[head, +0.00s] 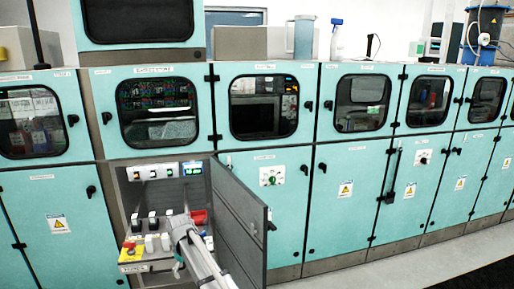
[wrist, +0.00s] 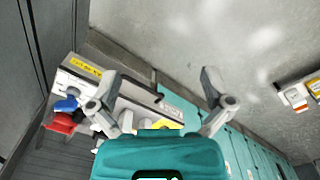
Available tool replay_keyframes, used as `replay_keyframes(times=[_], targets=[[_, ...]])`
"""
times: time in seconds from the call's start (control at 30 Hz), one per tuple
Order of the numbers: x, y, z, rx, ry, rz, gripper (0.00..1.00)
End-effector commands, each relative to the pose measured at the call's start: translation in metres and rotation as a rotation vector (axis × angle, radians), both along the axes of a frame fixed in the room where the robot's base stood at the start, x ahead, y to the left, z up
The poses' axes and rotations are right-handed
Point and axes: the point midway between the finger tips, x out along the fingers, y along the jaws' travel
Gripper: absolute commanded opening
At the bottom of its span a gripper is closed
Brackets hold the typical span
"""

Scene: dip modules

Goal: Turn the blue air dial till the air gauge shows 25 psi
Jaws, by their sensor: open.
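A small blue knob, which looks like the blue air dial (wrist: 66,104), shows at the left of the wrist view, beside a red part (wrist: 60,123). The blue knob lies outside the left finger, not between the fingers. My gripper (head: 181,228) is inside the cabinet opening in the head view. A small lit display (head: 208,183) on the cabinet's upper panel may be the air gauge; its digits are too small to read.
The open cabinet door (head: 238,222) stands close to the right of my arm. Several dark switches and pale knobs sit on the cabinet's lower panel (head: 134,267). A row of shut teal cabinets (head: 348,200) runs to the right. Open floor (head: 345,272) lies in front.

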Motion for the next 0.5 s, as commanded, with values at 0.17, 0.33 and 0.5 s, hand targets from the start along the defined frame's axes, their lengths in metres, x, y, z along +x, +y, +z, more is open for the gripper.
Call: replay_keyframes(times=[0.17,0.33,0.5], targets=[[-0.002,-0.023,-0.005,0.0,0.0,-0.04,1.0],[-0.004,-0.052,-0.011,0.0,0.0,-0.094,1.0],[-0.01,-0.091,-0.019,0.0,0.0,-0.169,1.0]])
